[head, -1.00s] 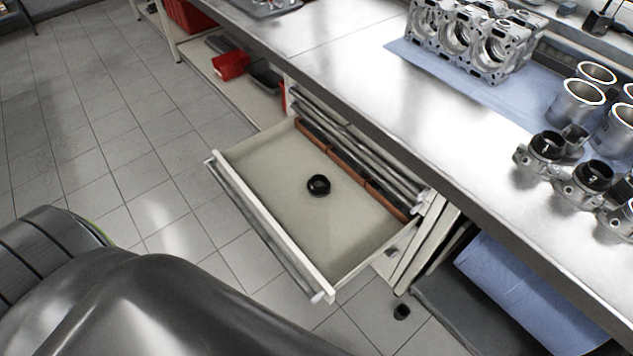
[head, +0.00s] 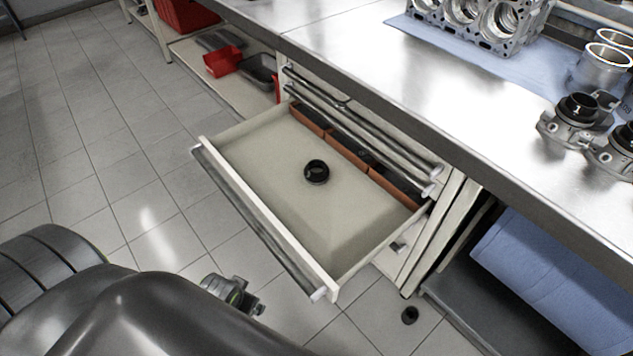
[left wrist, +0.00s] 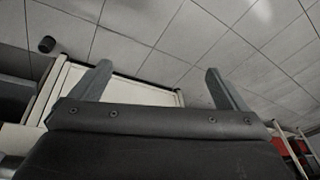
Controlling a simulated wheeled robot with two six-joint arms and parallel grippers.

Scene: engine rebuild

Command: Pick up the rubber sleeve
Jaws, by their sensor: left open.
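A black rubber sleeve (head: 316,172), a short hollow ring, lies in the open drawer (head: 252,222) near its middle. A second small black sleeve-like piece (head: 409,315) lies on the floor right of the drawer's front corner; it also shows at upper left in the left wrist view (left wrist: 46,44). My left gripper (left wrist: 158,70) is open, with nothing visible between its fingers and part of the drawer behind them. In the head view my arm fills the lower left, and I cannot make out the fingertips. My right gripper is not in view.
The steel workbench (head: 340,50) runs above the drawer, with an engine block (head: 480,22) and carburettor-like parts (head: 575,122) on it. Terracotta-coloured bins (head: 348,152) line the drawer's back. A blue roll (head: 550,280) sits on a low shelf. The tiled floor at left is clear.

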